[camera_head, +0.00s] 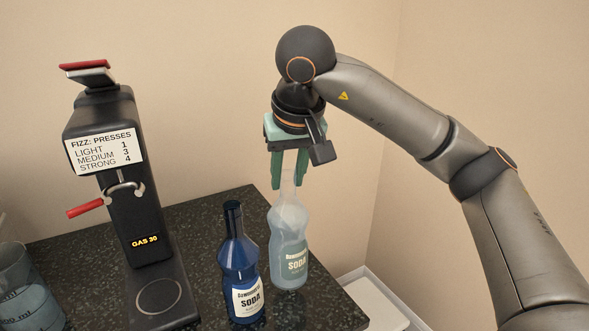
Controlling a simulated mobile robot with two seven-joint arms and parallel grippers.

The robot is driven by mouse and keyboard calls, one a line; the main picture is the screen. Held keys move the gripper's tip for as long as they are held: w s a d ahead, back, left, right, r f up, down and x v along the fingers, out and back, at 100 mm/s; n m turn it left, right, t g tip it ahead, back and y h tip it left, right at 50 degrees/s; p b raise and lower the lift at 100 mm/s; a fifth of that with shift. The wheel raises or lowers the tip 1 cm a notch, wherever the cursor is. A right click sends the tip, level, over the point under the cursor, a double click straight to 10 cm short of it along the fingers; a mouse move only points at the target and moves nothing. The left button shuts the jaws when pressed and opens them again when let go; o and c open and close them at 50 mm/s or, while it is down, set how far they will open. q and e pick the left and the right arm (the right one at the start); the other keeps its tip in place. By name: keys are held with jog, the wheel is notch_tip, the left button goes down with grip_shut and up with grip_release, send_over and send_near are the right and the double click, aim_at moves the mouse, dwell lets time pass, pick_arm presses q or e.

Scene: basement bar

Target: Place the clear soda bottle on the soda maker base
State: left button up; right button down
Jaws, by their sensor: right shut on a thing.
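The clear soda bottle (290,225) stands upright at the right of the dark counter, with a "SODA" label on its front. I cannot tell whether its bottom touches the counter. My right gripper (290,178) points down from above, its green fingers shut on the bottle's neck. The black soda maker (122,185) stands at the left, with a red-tipped lever and a display reading "GAS 30". Its base (184,315) carries a round ring and is empty. My left gripper is not in view.
A dark blue soda bottle (239,265) stands between the soda maker and the clear bottle. A clear measuring jug (28,292) with liquid is at the left edge. The counter (207,228) ends just right of the clear bottle. A sign lists fizz presses.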

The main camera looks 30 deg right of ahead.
aim_at(286, 195)
jog(key=shift+w+f, duration=0.15)
jog(key=shift+w, duration=0.05)
jog(key=shift+w+f, duration=0.2)
jog(key=shift+f, duration=1.5)
jog(key=shift+f, duration=0.2)
jog(key=c, duration=0.6)
grip_release()
